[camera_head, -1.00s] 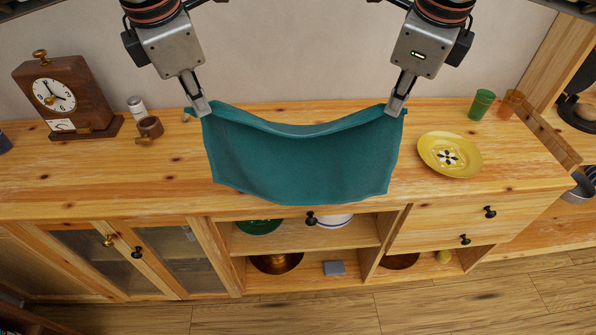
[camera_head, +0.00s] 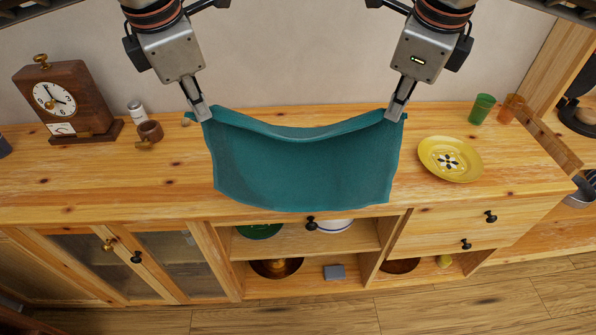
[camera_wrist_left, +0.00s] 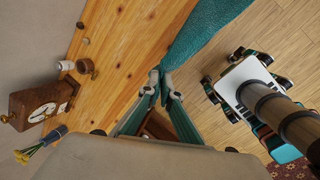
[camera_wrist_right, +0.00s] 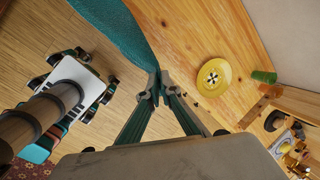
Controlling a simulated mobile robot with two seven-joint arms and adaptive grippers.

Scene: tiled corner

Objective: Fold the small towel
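The small teal towel (camera_head: 300,165) hangs spread between my two grippers, its top edge sagging in the middle. Its lower edge hangs in front of the counter's front edge in the head view. My left gripper (camera_head: 203,112) is shut on the towel's upper left corner; the towel also shows in the left wrist view (camera_wrist_left: 205,35). My right gripper (camera_head: 395,112) is shut on the upper right corner; the towel also shows in the right wrist view (camera_wrist_right: 120,30). The towel hides the middle of the wooden counter (camera_head: 110,180).
A yellow plate (camera_head: 450,158) lies on the counter right of the towel. Green (camera_head: 482,108) and orange (camera_head: 511,108) cups stand behind it. A clock (camera_head: 65,100), a brown mug (camera_head: 149,132) and a white shaker (camera_head: 137,112) stand at left. The counter's front left is clear.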

